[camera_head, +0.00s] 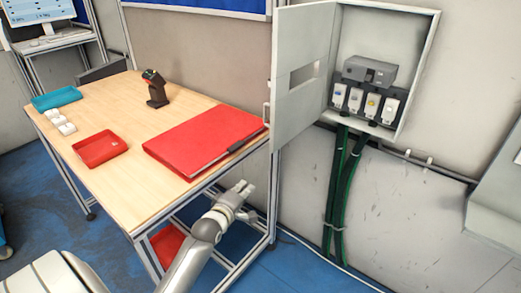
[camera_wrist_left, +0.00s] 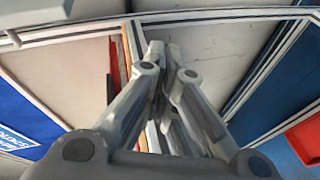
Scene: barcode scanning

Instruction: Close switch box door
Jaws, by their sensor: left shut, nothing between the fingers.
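The switch box (camera_head: 385,62) is mounted on the wall at the upper right in the head view. Its grey door (camera_head: 298,100) stands wide open, swung out to the left, with a small window slot in it. Several switches and a dark grey unit show inside the box. My left gripper (camera_head: 250,187) is below and left of the door, beside the table's front right corner, apart from the door. In the left wrist view its fingers (camera_wrist_left: 160,50) are together and empty. My right gripper is not in view.
The wooden table (camera_head: 130,95) holds a red binder (camera_head: 205,140), a red tray (camera_head: 100,148), a teal tray (camera_head: 57,98) and a barcode scanner (camera_head: 155,88). Green cables (camera_head: 340,190) run down below the box. The floor right of the table is mostly clear.

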